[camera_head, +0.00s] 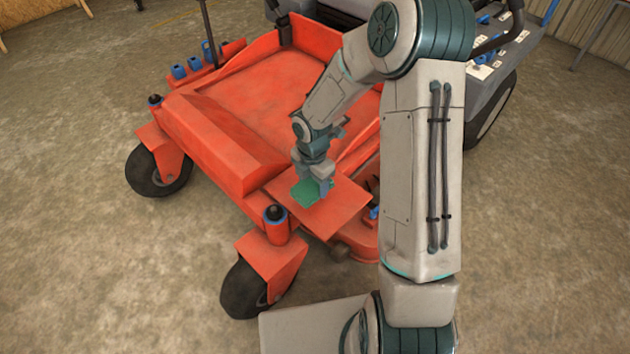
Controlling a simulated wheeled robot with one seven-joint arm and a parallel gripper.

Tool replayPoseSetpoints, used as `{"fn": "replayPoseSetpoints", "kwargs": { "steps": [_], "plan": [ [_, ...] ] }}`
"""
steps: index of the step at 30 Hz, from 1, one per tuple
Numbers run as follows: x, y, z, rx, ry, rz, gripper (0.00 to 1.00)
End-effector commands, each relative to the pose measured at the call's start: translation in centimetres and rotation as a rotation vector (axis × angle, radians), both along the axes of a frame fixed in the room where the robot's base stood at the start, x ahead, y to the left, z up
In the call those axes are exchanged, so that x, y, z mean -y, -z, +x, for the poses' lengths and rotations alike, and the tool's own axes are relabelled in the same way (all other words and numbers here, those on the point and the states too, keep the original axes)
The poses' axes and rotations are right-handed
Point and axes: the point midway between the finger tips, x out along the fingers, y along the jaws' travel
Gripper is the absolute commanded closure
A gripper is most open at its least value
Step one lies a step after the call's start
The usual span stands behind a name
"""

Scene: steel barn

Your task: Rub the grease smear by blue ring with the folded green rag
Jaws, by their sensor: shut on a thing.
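My gripper (316,180) points down over a flat red plate at the near corner of the mower and is shut on the folded green rag (304,194). The rag is at the plate's surface, and I cannot tell whether it presses on it. The blue ring (276,217) is around the near caster post, left of and nearer than the rag. Another blue band shows on the far left caster post (155,103). I cannot make out a grease smear; the rag and gripper cover part of the plate.
The red mower deck (280,85) rises behind the gripper. Black caster wheels stand at the left (160,172) and near front (245,290). Small blue parts (187,68) sit at the deck's far left edge. The floor (90,270) at left is clear.

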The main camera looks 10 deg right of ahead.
Motion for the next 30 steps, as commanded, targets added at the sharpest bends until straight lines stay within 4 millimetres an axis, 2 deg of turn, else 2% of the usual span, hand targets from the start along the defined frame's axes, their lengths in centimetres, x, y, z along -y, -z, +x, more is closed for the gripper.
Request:
{"fn": "replayPoseSetpoints", "kwargs": {
  "steps": [1, 10, 30],
  "plan": [
    [0.0, -1.0, 0.0, 0.0, 0.0, 0.0, 0.64],
    [0.0, -3.3, 0.0, 0.0, -0.001, 0.0, 0.64],
    [0.0, -3.4, 0.1, 0.001, 0.013, -0.001, 0.64]
  ]
}}
